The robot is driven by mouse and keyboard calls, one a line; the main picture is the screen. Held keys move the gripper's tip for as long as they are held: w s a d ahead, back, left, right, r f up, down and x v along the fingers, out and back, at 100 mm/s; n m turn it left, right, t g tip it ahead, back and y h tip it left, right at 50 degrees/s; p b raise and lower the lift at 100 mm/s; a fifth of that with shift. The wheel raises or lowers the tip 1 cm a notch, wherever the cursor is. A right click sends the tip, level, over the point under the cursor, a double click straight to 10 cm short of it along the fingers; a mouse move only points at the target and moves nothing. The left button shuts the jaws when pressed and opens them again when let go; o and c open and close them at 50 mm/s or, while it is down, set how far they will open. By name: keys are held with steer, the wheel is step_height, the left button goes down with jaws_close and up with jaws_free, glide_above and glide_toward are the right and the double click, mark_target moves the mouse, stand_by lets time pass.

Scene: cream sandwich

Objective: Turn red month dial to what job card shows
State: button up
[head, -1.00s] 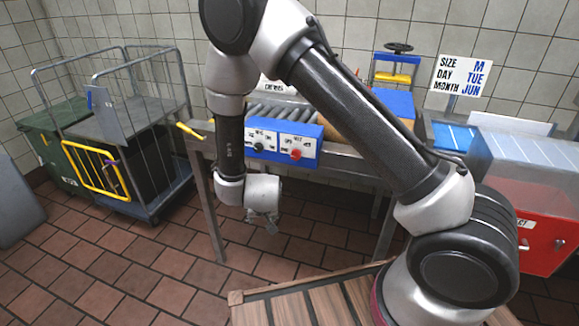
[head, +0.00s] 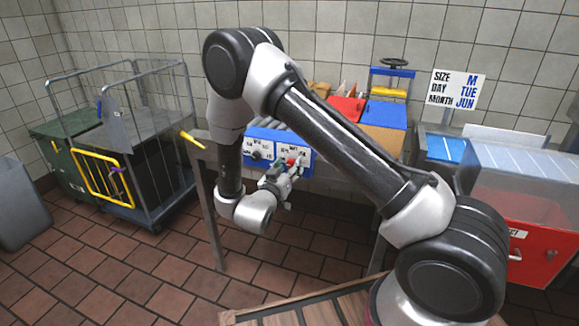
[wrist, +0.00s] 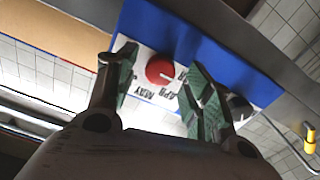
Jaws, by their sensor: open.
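The job card (head: 457,89) on the back wall reads SIZE M, DAY TUE, MONTH JUN. The red month dial (head: 291,161) is on the right of the blue-framed white panel (head: 309,160). In the wrist view the red dial (wrist: 160,71) carries a pale mark toward its lower right, roughly on the APR side. My gripper (head: 282,178) is in front of the panel. Its open fingers appear on either side of the red dial; I cannot tell whether they touch it.
A black dial (head: 257,155) sits left of the red one; it is just beyond a finger in the wrist view (wrist: 240,108). A yellow handle (head: 192,140) sticks out at the table's left end. A wire cart (head: 130,150) stands left. A red-fronted cabinet (head: 530,248) stands right.

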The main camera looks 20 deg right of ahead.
steer(key=shift+w+d, duration=0.4)
steer(key=shift+w, duration=0.1)
steer(key=shift+c, duration=0.3)
steer(key=c, duration=0.9)
steer(key=shift+c, duration=0.2)
